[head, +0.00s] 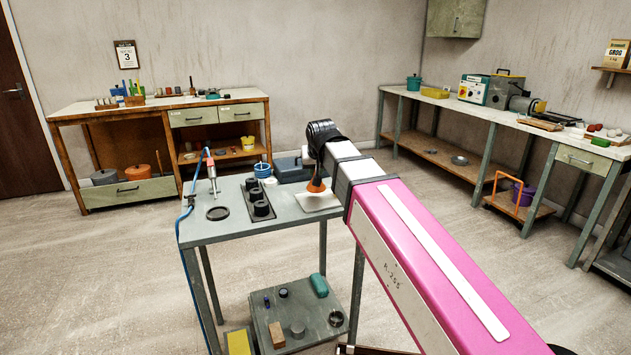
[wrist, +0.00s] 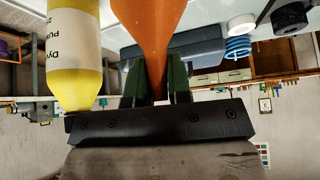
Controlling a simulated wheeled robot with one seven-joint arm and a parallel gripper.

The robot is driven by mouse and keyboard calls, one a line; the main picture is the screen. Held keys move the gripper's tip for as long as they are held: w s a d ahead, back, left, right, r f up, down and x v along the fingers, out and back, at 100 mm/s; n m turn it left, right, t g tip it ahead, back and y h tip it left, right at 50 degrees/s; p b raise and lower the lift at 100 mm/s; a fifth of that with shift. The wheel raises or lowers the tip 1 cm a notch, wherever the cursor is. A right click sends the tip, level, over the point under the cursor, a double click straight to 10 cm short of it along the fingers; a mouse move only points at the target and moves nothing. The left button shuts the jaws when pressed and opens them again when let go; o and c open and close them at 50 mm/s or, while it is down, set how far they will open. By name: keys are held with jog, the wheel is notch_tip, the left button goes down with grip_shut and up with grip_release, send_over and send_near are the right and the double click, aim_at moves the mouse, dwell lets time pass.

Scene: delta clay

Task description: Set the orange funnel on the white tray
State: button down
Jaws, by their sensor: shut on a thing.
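The orange funnel (head: 316,186) is over the white tray (head: 309,205), at the right end of the grey-green bench. I cannot tell whether it touches the tray. In the wrist view the funnel (wrist: 151,35) narrows down between the dark green finger pads of my gripper (wrist: 154,82), which is shut on it. In the head view my arm hides most of the gripper and part of the tray.
A yellow bottle (wrist: 74,60) stands close beside my gripper in the wrist view. A grey toolbox-like object (head: 290,170) lies behind the tray.

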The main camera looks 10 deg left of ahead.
jog(key=shift+f, duration=1.95)
jog(key=shift+f, duration=0.1)
jog(key=c, duration=1.1)
grip_release()
jog(key=shift+o, duration=0.2)
jog(key=v, duration=1.2)
jog(key=shift+s+d, duration=0.1)
